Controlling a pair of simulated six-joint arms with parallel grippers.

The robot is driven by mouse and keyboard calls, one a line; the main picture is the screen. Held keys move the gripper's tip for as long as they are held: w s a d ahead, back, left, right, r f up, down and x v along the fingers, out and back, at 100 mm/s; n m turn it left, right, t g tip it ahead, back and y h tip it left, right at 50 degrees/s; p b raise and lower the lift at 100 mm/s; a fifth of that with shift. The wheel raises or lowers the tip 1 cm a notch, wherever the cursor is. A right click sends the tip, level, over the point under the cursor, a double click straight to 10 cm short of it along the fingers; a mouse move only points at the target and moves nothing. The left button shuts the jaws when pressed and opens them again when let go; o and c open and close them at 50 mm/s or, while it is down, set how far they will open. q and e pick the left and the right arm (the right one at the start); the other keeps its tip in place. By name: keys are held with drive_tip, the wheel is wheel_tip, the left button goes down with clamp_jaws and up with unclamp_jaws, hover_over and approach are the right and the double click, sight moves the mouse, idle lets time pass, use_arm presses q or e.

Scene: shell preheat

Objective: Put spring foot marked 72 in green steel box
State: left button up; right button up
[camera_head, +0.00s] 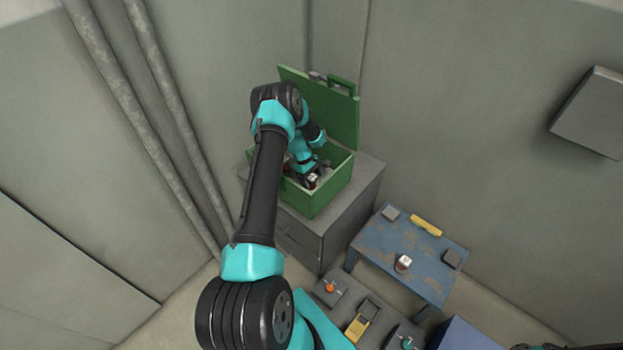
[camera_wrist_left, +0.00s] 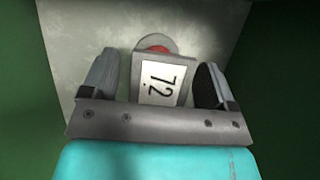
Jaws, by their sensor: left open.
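The spring foot marked 72 (camera_wrist_left: 160,80) shows in the left wrist view, with a white label and a bit of red at its far end. It is inside the green steel box (camera_head: 332,186), whose lid (camera_head: 330,108) stands open. My left gripper (camera_wrist_left: 158,68) is open, with one finger on each side of the foot and a gap at both sides. In the head view my left gripper (camera_head: 308,174) reaches down into the box, and my arm hides part of the inside. My right gripper is not in view.
The box stands on a grey cabinet (camera_head: 345,218). To its right is a worn blue table (camera_head: 375,243) with another white-topped piece (camera_head: 403,263), a yellow object (camera_head: 426,225) and grey blocks. Walls and pipes stand behind and left.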

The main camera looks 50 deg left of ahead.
use_arm(q)
drive_tip(key=v, duration=1.2)
drive_tip(key=shift+r, duration=0.15)
